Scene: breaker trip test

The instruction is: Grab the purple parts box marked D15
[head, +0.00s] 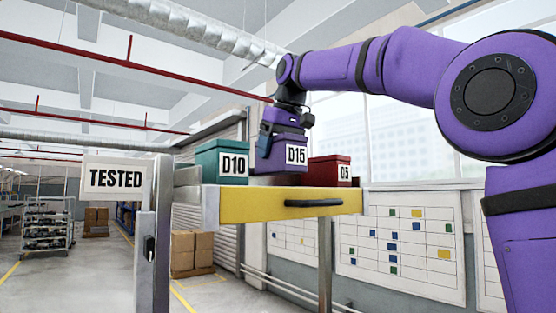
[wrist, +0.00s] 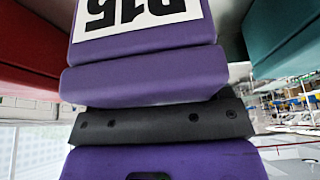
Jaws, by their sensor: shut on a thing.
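The purple parts box marked D15 (head: 275,157) is above the yellow-fronted shelf (head: 250,206), between a teal box and a red box. My gripper (head: 287,122) is over its top and shut on it. The box is upright; its base looks a little higher than its neighbours' bases, but I cannot tell if it is clear of the shelf. In the wrist view the box (wrist: 145,78) fills the upper middle with its label upside down. The fingertips are hard to make out there.
The teal box D10 (head: 220,165) stands close on the left, and a red box (head: 329,172) on the right, its label partly unclear. The shelf front has a dark handle (head: 314,203). A TESTED sign (head: 116,178) stands at left. The air above the boxes is open.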

